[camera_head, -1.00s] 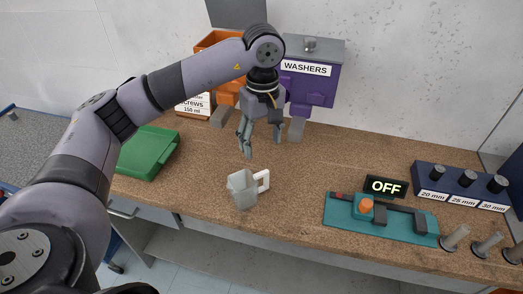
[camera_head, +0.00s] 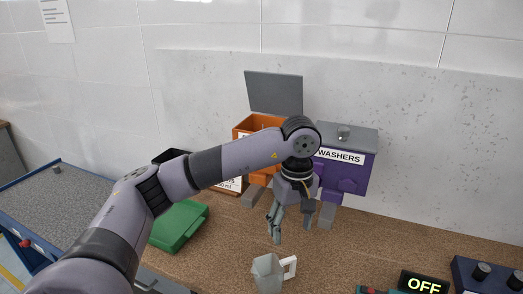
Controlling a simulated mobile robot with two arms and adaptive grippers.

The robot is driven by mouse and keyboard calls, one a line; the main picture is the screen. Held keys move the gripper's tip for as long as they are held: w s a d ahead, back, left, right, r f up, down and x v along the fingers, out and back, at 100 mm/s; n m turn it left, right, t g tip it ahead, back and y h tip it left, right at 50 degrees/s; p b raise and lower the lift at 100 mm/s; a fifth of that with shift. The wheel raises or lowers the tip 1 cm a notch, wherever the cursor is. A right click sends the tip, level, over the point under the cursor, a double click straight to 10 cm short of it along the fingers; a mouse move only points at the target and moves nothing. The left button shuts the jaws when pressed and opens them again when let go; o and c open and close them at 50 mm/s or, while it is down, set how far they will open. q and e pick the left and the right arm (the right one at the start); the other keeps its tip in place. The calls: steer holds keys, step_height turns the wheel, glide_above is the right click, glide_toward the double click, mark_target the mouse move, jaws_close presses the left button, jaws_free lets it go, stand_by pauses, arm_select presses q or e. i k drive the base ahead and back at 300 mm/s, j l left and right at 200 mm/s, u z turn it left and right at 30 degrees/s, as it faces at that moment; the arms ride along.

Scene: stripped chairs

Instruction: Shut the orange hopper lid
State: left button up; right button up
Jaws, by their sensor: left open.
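The orange hopper (camera_head: 245,127) stands at the back of the bench against the wall. Its grey lid (camera_head: 274,92) is raised and stands nearly upright behind the open top. My left arm crosses in front of the hopper and hides much of its front. My left gripper (camera_head: 290,232) hangs pointing down in front of the hoppers, open and empty, above the bench and apart from the lid. My right gripper is not in view.
A purple hopper labelled WASHERS (camera_head: 352,172) with a closed grey lid stands right of the orange one. A translucent jug (camera_head: 267,272) stands on the bench (camera_head: 345,247) near the front. A green case (camera_head: 178,228) lies left. A display reading OFF (camera_head: 424,283) is at lower right.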

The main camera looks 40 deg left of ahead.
mark_target(275, 94)
steer(key=u, duration=1.15)
